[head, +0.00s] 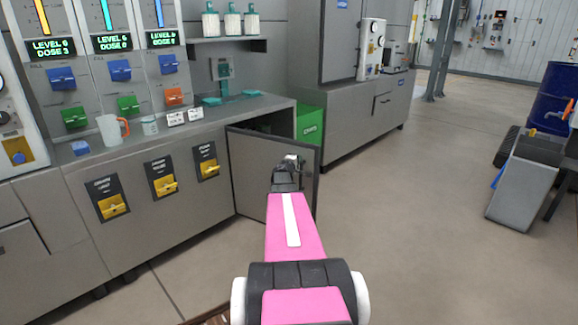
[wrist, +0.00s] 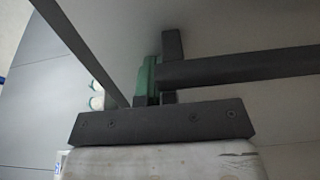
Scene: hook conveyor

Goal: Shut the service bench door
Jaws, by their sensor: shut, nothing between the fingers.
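The service bench door (head: 252,178) is a grey panel. It stands swung open at the right end of the bench, with a dark opening behind its top edge. My gripper (head: 292,160) is in front of the door's upper right part, near its free edge. It is shut and empty. In the wrist view, my gripper (wrist: 158,75) shows close to a grey surface, with a dark bar (wrist: 240,66) running off to the right. I cannot tell whether the fingers touch the door. My arm hides the door's lower right part.
The bench front (head: 135,225) has several yellow-handled panels. A mug (head: 110,130) stands on its top. A green box (head: 310,123) is behind the door. A grey cabinet (head: 350,125) stands beyond it. The floor (head: 420,220) to the right is clear up to a grey bin (head: 525,185).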

